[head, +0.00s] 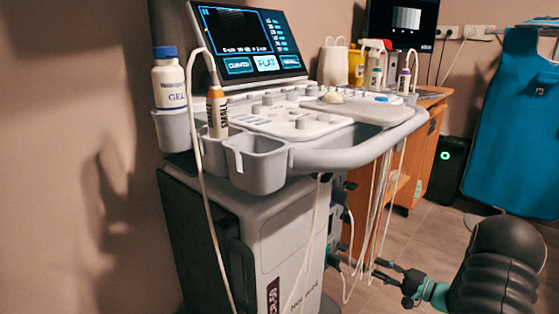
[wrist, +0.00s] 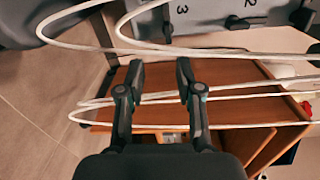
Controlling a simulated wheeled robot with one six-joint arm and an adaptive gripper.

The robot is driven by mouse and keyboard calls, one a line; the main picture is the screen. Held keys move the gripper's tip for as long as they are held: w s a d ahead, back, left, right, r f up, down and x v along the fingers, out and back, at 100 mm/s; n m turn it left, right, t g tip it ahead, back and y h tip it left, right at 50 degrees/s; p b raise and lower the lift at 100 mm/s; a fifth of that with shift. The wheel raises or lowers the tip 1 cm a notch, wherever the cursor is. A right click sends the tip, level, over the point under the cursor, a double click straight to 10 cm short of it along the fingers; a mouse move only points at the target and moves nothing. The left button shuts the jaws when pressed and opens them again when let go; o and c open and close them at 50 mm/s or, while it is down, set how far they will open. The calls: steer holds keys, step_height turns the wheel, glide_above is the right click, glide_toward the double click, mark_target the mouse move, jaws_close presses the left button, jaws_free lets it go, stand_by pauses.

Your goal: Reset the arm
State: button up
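My arm reaches in from the lower right in the head view, with my gripper (head: 376,270) low beside the ultrasound machine (head: 270,225), near its hanging cables (head: 372,215). In the wrist view my gripper (wrist: 158,75) has its two fingers apart, with nothing held between them. Pale cables (wrist: 240,95) cross the wrist view at the fingers; I cannot tell whether any touch them.
An orange-labelled probe (head: 217,110) stands in a holder beside a gel bottle (head: 170,85). A lit screen (head: 247,42) tops the machine. A wooden desk (head: 428,130) is behind, and a blue apron (head: 515,125) hangs at right. Floor shows between machine and arm.

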steer(key=s+a+f+g+h, duration=0.1)
steer(key=s+a+f+g, duration=0.1)
steer(key=s+a+g, duration=0.3)
steer(key=s+a+f+g, duration=0.1)
steer(key=s+a+g, duration=0.15)
steer(key=s, duration=0.45)
steer(key=s+a+r+n+h+p, duration=0.3)
steer(key=s+r, duration=0.4)
steer(key=r, duration=0.4)
steer(key=s+a+r+n+h+p, duration=0.3)
steer(key=s+r, duration=0.4)
steer(key=r, duration=0.5)
steer(key=s+a+r+n+h+p, duration=0.4)
steer(key=s+a+r+h, duration=0.1)
steer(key=r, duration=0.6)
steer(key=shift+s+a+r+t+p, duration=0.35)
steer(key=shift+s+a, duration=0.25)
steer(key=shift+s, duration=0.4)
